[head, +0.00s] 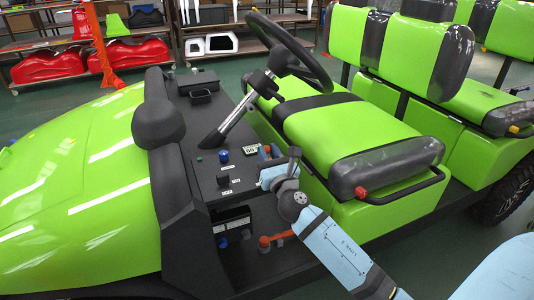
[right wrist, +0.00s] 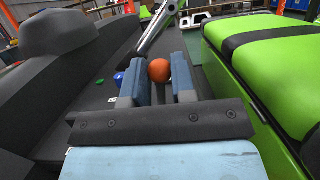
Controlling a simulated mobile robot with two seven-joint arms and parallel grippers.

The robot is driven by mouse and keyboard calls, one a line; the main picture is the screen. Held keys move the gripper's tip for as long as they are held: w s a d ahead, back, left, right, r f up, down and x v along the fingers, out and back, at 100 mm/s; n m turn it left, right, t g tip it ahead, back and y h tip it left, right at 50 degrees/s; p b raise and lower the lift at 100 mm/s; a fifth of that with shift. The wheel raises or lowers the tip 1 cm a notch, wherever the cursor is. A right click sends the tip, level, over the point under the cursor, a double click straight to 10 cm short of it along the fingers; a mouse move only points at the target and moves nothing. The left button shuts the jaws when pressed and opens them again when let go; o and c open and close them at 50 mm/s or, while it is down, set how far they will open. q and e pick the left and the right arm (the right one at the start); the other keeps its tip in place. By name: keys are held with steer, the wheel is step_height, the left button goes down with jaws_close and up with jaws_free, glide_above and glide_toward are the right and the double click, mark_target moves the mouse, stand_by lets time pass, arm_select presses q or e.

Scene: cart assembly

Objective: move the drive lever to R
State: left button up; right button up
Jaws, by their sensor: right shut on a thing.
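The drive lever's round orange knob (right wrist: 159,70) sits between the two blue-grey fingers of my right gripper (right wrist: 158,78) in the right wrist view. My right gripper is shut on it. In the head view the right gripper (head: 267,157) is at the right edge of the cart's black dashboard (head: 226,181), and its fingers mostly cover the knob. My left gripper is not in view.
The steering wheel (head: 296,58) and its column (head: 226,118) rise just beyond the gripper. A blue knob (head: 224,156) is on the dashboard to the left. The green seat (head: 350,137) is close on the right. An orange-red handle (head: 273,240) is below.

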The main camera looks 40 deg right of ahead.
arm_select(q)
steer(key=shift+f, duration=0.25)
arm_select(e)
steer(key=shift+o, duration=0.3)
steer(key=shift+s+d+f, duration=0.15)
steer(key=shift+d, duration=0.35)
steer(key=shift+s+d+f, duration=0.1)
steer(key=shift+d+f, duration=0.05)
steer(key=shift+d, duration=0.35)
steer(key=o, duration=0.8)
arm_select(q)
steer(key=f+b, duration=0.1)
steer(key=b, duration=0.2)
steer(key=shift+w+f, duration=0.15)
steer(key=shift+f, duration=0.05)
arm_select(e)
steer(key=v, duration=1.4)
steer(key=shift+w, duration=0.1)
steer(key=shift+f, duration=0.1)
